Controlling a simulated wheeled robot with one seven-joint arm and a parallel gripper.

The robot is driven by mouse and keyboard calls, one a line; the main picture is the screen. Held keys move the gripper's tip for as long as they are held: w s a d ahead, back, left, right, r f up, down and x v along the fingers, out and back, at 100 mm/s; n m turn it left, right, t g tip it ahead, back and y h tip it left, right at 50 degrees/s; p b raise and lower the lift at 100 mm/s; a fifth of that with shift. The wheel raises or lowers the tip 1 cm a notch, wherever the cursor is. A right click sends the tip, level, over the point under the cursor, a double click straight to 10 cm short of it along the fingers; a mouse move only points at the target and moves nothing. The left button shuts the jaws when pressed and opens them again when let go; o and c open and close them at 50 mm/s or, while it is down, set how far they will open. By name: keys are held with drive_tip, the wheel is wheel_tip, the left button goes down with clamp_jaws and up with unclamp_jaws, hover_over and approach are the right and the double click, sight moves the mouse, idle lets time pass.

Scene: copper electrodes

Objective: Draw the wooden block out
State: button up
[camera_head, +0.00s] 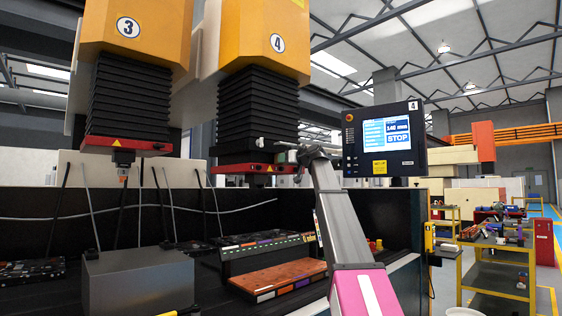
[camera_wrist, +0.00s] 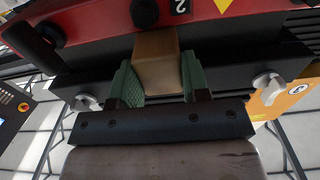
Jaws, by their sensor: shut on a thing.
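The wooden block (camera_wrist: 158,58) is a plain brown block in the middle of the wrist view. My gripper (camera_wrist: 157,80) has its two green finger pads on either side of it and is shut on it. The block's far end meets the dark underside by a red plate (camera_wrist: 90,18) with a "2" label; how deep it sits there I cannot tell. In the head view my gripper (camera_head: 288,150) is small beside the red plate under the orange machine head marked 4 (camera_head: 277,43). The block cannot be made out there.
A control screen (camera_head: 384,140) stands just right of my arm. Silver knobs (camera_wrist: 267,84) flank the gripper in the wrist view. Below are a grey box (camera_head: 138,282) and an orange-brown tray (camera_head: 278,279). Yellow carts (camera_head: 497,264) stand right.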

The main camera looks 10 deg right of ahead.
drive_tip(key=v, duration=1.1)
idle(1.6)
